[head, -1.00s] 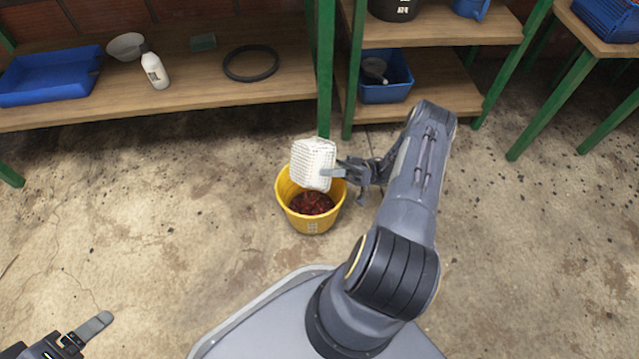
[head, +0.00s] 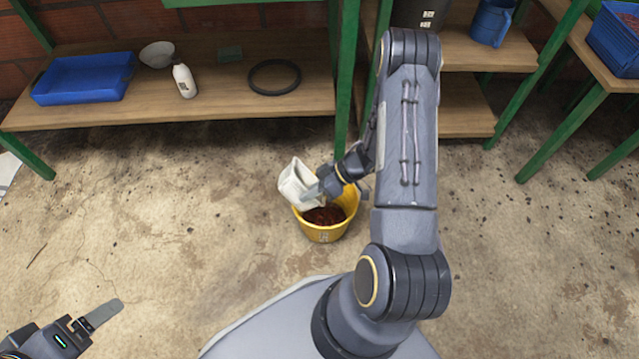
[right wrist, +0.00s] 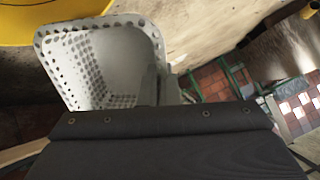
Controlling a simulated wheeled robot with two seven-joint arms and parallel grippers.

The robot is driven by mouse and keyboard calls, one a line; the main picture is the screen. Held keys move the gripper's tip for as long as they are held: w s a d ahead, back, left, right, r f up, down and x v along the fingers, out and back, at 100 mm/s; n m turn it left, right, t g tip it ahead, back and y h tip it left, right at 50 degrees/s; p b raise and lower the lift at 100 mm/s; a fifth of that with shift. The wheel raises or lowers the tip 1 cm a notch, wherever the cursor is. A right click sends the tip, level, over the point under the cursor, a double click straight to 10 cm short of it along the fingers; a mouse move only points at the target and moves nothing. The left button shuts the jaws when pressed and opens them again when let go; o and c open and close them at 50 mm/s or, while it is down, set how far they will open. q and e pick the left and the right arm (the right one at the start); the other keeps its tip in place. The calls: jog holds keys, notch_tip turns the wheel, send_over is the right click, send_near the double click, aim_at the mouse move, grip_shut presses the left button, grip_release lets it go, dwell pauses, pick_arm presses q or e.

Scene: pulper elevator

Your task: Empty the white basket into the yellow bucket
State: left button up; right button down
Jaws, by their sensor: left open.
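The white basket (head: 298,184) is held tilted over the left part of the yellow bucket's rim. The yellow bucket (head: 325,233) stands on the floor, with dark red contents (head: 325,214) inside. My right gripper (head: 318,190) is shut on the basket's side. In the right wrist view the perforated basket (right wrist: 105,60) shows its inside, and the part I can see is empty. The yellow bucket (right wrist: 55,30) shows at the top left there. My left gripper (head: 97,318) is open and empty at the lower left, far from the basket.
A wooden shelf (head: 215,112) behind holds a blue tray (head: 84,80), a white bottle (head: 184,80), a bowl (head: 157,54) and a black ring (head: 274,76). A green post (head: 346,85) rises just behind the bucket. The floor left of the bucket is clear.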

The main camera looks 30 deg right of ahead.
aim_at(296, 206)
jog(key=a+h+p, duration=0.1)
jog(key=a+f+g+h+p, duration=0.1)
jog(key=h, duration=0.1)
jog(key=a+h, duration=0.1)
jog(key=shift+w+f+h+p, duration=0.2)
jog(key=shift+w+h+p, duration=0.1)
jog(key=shift+h+p, duration=0.1)
jog(key=f+h+b, duration=0.1)
jog(key=f+h, duration=0.1)
jog(key=f+g+h+b, duration=0.1)
jog(key=shift+w+a+f+b, duration=0.1)
jog(key=shift+a+f+b, duration=0.1)
jog(key=shift+a+b, duration=0.1)
jog(key=shift+f+n+g+h+b, duration=0.3)
jog(key=shift+f+h+b, duration=0.3)
jog(key=shift+h, duration=0.5)
jog(key=shift+f+h, duration=0.1)
jog(key=shift+h, duration=0.3)
